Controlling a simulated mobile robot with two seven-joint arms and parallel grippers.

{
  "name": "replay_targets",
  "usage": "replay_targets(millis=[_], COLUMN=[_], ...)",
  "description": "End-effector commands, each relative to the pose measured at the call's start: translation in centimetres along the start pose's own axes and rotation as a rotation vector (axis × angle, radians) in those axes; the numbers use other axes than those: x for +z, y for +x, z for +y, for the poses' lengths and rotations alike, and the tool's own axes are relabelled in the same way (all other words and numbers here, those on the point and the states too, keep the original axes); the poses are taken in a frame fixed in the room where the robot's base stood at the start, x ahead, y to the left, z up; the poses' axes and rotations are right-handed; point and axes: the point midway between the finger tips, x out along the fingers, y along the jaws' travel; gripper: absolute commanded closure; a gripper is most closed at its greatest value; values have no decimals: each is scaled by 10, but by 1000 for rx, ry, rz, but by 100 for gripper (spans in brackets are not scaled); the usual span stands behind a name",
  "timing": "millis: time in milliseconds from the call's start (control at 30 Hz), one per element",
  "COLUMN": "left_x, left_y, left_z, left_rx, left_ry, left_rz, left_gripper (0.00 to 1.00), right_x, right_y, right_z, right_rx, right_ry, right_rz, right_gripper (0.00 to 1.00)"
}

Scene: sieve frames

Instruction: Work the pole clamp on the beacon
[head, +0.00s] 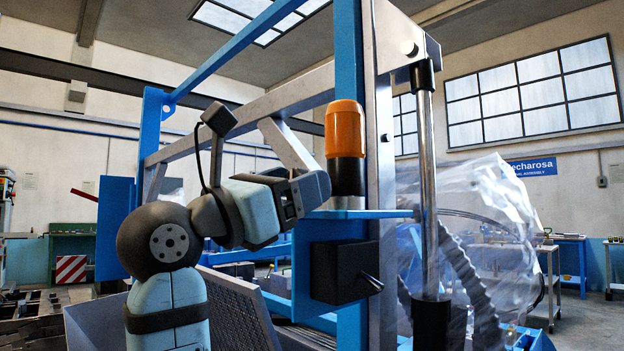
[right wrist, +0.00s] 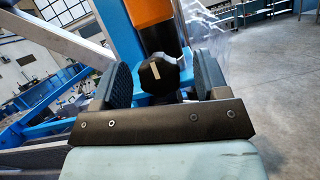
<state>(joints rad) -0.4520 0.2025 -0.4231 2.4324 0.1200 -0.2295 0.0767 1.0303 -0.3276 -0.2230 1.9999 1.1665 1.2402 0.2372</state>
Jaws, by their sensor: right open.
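The beacon (head: 345,128) has an orange dome on a black base and stands upright on a blue bracket (head: 362,214) beside the blue post. Its orange part also shows at the top of the right wrist view (right wrist: 150,12). My right gripper (head: 306,192) is at the left of the beacon's base. In the right wrist view, its two dark pads stand apart on either side of a black knob (right wrist: 158,76) with a pale mark, which seems to be the pole clamp's. I cannot tell whether the pads touch it. The gripper hides the knob in the head view.
A black box with a lever (head: 342,272) is fixed on the blue post below the bracket. A shiny vertical rod (head: 427,180) and clear plastic sheeting (head: 480,220) are to the right. A perforated grey panel (head: 240,308) lies below my right arm.

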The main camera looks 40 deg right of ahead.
Motion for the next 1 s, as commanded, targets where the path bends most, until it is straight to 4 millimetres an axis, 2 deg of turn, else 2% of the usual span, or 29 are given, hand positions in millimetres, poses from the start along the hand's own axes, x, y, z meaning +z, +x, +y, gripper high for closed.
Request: replay_targets(millis=[433, 467, 600, 667, 1000], left_x=[-1, -2, -3, -4, -2], left_y=[0, 0, 0, 0, 0], left_z=[0, 0, 0, 0, 0], left_rx=[-1, -1, 0, 0, -1], left_ry=[1, 1, 2, 2, 2], left_rz=[4, 5, 8, 9, 6], left_gripper=[8, 8, 8, 8, 8], right_x=[2, 2, 2, 2, 2], right_y=[2, 2, 2, 2, 2], right_z=[0, 0, 0, 0, 0], right_rx=[2, 2, 2, 2, -14], right_ry=[1, 1, 1, 1, 36], right_rz=[0, 0, 0, 0, -1], right_gripper=[32, 37, 69, 82, 82])
